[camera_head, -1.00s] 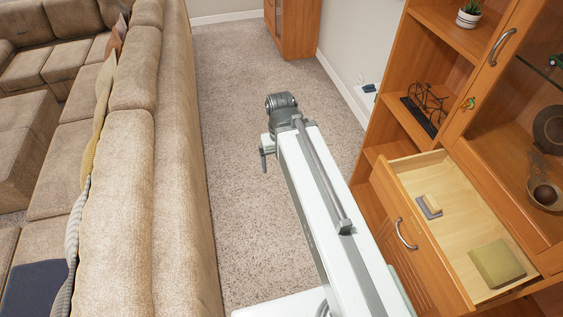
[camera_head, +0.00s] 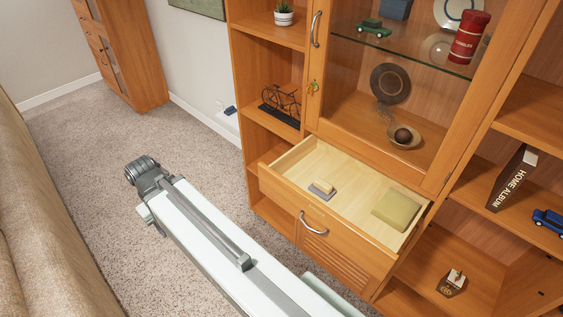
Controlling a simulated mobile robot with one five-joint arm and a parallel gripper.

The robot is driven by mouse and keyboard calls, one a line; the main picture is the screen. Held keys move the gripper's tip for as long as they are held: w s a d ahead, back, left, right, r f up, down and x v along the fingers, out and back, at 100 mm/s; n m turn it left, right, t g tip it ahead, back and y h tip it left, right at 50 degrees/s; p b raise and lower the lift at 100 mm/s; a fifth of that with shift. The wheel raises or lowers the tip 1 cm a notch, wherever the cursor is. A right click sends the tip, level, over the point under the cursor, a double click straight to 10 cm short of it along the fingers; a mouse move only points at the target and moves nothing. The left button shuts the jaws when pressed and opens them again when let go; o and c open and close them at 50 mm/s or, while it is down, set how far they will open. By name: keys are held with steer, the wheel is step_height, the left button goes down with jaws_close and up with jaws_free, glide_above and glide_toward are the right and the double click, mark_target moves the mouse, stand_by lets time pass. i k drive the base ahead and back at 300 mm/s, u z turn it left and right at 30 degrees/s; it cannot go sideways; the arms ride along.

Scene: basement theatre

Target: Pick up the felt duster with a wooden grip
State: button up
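The felt duster (camera_head: 321,188) lies in the open drawer (camera_head: 350,172) of the wooden cabinet, near the drawer's left end. It has a grey felt base and a pale wooden grip on top. My arm stretches out over the carpet, left of the drawer. Its far end (camera_head: 143,172) is over the floor, well apart from the duster. The gripper's fingers cannot be made out in this view.
A green-yellow square item (camera_head: 396,209) lies at the drawer's right end. Shelves hold a bicycle model (camera_head: 281,104), a bowl (camera_head: 404,136) and a red tin (camera_head: 469,38). A sofa (camera_head: 45,230) stands at left. Carpet (camera_head: 105,140) between sofa and cabinet is clear.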

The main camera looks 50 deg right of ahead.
mark_target(325, 190)
steer(key=k, duration=0.45)
steer(key=u, duration=1.25)
steer(key=k, duration=0.35)
steer(key=u, duration=0.3)
